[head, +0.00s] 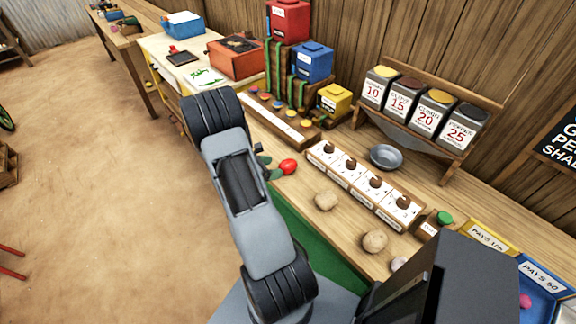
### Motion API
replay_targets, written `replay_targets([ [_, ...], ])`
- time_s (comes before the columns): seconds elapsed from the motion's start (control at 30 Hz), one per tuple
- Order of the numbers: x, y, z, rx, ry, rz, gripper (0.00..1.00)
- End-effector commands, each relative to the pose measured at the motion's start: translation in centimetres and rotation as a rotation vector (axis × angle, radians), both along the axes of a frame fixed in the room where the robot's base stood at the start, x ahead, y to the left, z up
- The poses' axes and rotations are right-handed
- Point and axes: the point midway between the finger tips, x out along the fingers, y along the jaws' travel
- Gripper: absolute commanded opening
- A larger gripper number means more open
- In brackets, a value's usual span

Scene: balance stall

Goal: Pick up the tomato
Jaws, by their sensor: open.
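The tomato (288,167) is small, round and red. It lies on the wooden counter, left of the row of white cards with brown knobs. My arm hides most of the gripper, and I cannot tell whether a finger touches the tomato.
Potato-like lumps (326,201) and (375,241) lie on the counter nearby. Behind are the row of knobbed cards (363,185), a grey bowl (386,156) and a rack of labelled tins (420,108). Coloured boxes (312,62) stand further back.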

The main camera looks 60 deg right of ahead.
Motion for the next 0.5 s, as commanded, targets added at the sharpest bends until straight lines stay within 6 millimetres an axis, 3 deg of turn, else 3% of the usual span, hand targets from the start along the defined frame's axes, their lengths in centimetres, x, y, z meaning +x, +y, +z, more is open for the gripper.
replay_targets([
  [0.27,-0.9,-1.3,-0.5,0.002,0.001,-0.002,0.70],
  [0.5,-2.5,-3.9,-1.7,0.002,-0.001,-0.003,0.70],
])
